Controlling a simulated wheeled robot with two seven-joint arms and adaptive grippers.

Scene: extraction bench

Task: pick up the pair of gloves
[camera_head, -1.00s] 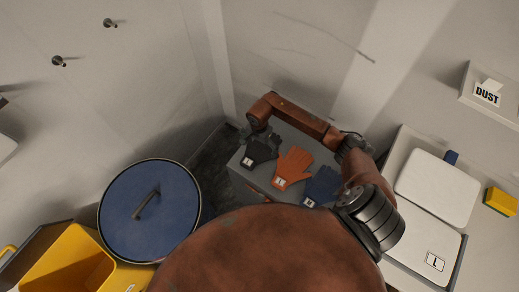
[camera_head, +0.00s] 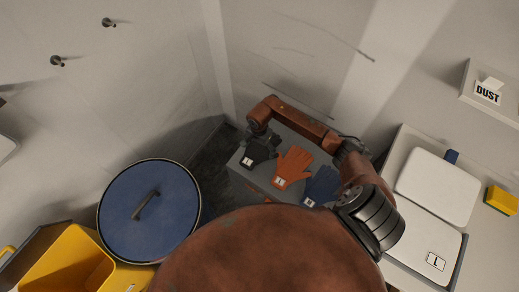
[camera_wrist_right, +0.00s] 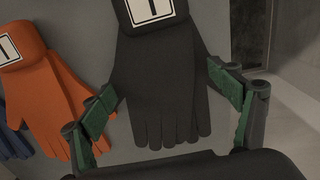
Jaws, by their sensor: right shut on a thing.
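Three pairs of gloves lie in a row on a grey surface (camera_head: 263,184): black gloves (camera_head: 260,152) at the left, orange gloves (camera_head: 292,166) in the middle, dark blue gloves (camera_head: 322,186) at the right. Each has a white label. My right gripper (camera_head: 261,130) reaches down over the finger end of the black gloves. In the right wrist view its green-padded fingers (camera_wrist_right: 160,90) stand on both sides of the black gloves (camera_wrist_right: 165,85) and are shut on them. Orange gloves (camera_wrist_right: 48,95) lie close beside the left finger. My left gripper is not in view.
A blue round lid (camera_head: 150,212) and a yellow bin (camera_head: 68,265) stand at the left. At the right is a bench with white trays (camera_head: 437,188) and a yellow block (camera_head: 501,201). A wall shelf bears a DUST label (camera_head: 487,93). Walls close in behind the gloves.

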